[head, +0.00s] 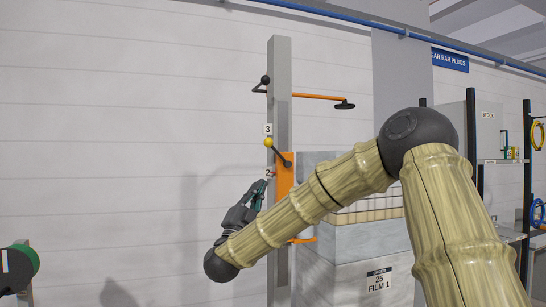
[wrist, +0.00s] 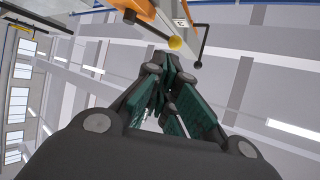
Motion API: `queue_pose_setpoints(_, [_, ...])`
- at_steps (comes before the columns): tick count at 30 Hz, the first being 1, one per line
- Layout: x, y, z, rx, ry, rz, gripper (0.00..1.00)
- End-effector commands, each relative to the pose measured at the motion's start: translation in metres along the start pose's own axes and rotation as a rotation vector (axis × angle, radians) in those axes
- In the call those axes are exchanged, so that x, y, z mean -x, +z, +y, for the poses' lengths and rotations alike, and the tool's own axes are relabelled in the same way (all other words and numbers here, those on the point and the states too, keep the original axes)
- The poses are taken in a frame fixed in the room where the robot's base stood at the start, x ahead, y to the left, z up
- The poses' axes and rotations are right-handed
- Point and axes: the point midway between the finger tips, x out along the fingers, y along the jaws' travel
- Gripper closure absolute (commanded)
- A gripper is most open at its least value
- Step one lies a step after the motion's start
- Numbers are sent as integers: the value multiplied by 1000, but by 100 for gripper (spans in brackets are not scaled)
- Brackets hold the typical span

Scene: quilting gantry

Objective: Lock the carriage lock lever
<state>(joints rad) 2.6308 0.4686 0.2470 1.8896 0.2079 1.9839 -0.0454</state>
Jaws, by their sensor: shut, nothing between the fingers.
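In the head view, a dark lever with a yellow ball knob (head: 268,142) is pivoted on the orange carriage plate (head: 285,178) on the grey post. The lever slants up and to the left from its pivot, its ball near the label 3. I take it as the carriage lock lever. My gripper (head: 260,184) is shut and empty, below the yellow ball and left of the orange plate, pointing up. In the wrist view, the yellow ball (wrist: 175,42) is just beyond my closed fingertips (wrist: 163,68). I cannot tell the exact gap; it looks apart.
Above, a black-knobbed crank (head: 265,80) and an orange arm (head: 318,97) stick out from the grey post (head: 279,60). Right of the post is a grey cabinet labelled FILM 1 (head: 345,280). A green reel (head: 20,262) is at lower left. The wall side left of the post is clear.

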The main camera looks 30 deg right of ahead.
Motion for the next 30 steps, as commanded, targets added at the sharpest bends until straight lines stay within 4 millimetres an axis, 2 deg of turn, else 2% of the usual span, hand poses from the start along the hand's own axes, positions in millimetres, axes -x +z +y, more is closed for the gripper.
queue_pose_setpoints(4, [-2, 0, 0, 0, 0, -1, 100])
queue_pose_setpoints(8, [-13, 0, -1, 0, 0, -1, 100])
queue_pose_setpoints(24, [-100, -1, -2, 0, 0, -1, 100])
queue_pose_setpoints(30, [-126, 0, -2, 0, 0, -2, 100])
